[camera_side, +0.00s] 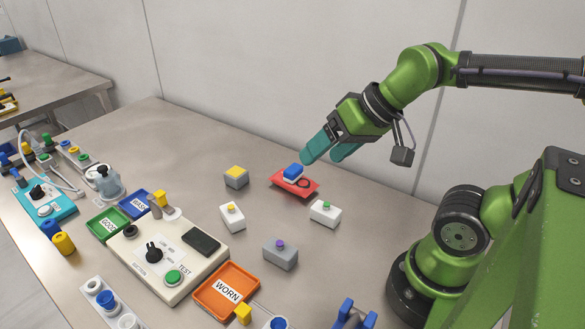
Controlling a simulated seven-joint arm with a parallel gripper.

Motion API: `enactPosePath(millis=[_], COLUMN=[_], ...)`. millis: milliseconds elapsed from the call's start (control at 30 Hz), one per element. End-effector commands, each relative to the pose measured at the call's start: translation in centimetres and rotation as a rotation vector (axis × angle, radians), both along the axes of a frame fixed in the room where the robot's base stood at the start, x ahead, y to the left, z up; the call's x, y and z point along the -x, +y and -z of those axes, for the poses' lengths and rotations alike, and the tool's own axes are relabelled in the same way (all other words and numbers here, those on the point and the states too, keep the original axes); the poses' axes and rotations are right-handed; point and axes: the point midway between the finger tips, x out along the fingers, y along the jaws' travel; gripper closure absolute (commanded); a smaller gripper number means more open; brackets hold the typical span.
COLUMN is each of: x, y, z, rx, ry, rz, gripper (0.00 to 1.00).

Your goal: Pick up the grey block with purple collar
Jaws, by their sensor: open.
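The grey block with the purple collar (280,256) sits on the table just behind and right of the orange WORN tray. Its purple collar is on top. My gripper (325,152) is in the air at the upper right, with its teal fingers pointing down-left. It is open and empty, above and behind the red pad, well apart from the grey block.
A red pad (312,192) carries a blue-topped block (293,172). The orange tray (227,291) and a control box (167,262) lie to the left.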

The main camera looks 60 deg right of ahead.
Motion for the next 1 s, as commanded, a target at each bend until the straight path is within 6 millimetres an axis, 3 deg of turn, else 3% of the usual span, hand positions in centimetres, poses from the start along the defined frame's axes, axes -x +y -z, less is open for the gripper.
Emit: enactPosePath(millis=[267,700,1000], x=[-0.2,-5.3,-6.8], y=[0.7,5.9,6.1], z=[0.8,6.5,7.4], rx=[0.000,0.197,0.298], ry=[0.037,0.465,0.584], rz=[-0.028,-0.319,-0.373], gripper=[0.28,0.28,0.28])
